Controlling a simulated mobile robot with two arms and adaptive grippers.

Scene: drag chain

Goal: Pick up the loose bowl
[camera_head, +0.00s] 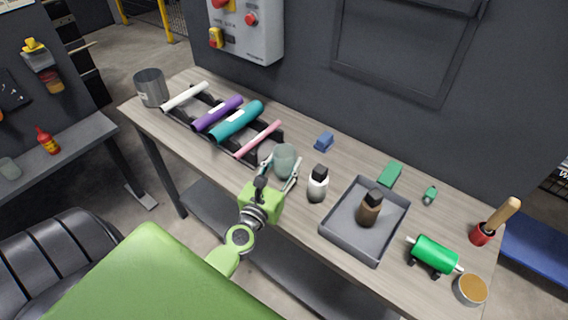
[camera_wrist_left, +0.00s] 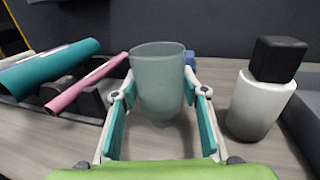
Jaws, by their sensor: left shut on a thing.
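The loose bowl (camera_head: 284,156) is a deep, cup-shaped, translucent grey-green vessel. It stands upright near the middle of the bench, and it fills the centre of the left wrist view (camera_wrist_left: 158,80). My left gripper (camera_head: 281,172) reaches in from the front edge, with one teal-padded finger on each side of the bowl. In the left wrist view the gripper (camera_wrist_left: 160,103) is shut on the bowl. I cannot tell whether the bowl's base touches the bench. My right gripper is not in view.
A white bottle with a black cap (camera_head: 318,184) stands close right of the bowl. A rack with a pink roll (camera_head: 258,138) and other rolls lies left. A grey tray (camera_head: 336,234) holding a brown bottle (camera_head: 369,208) is farther right. A blue block (camera_head: 324,142) sits behind.

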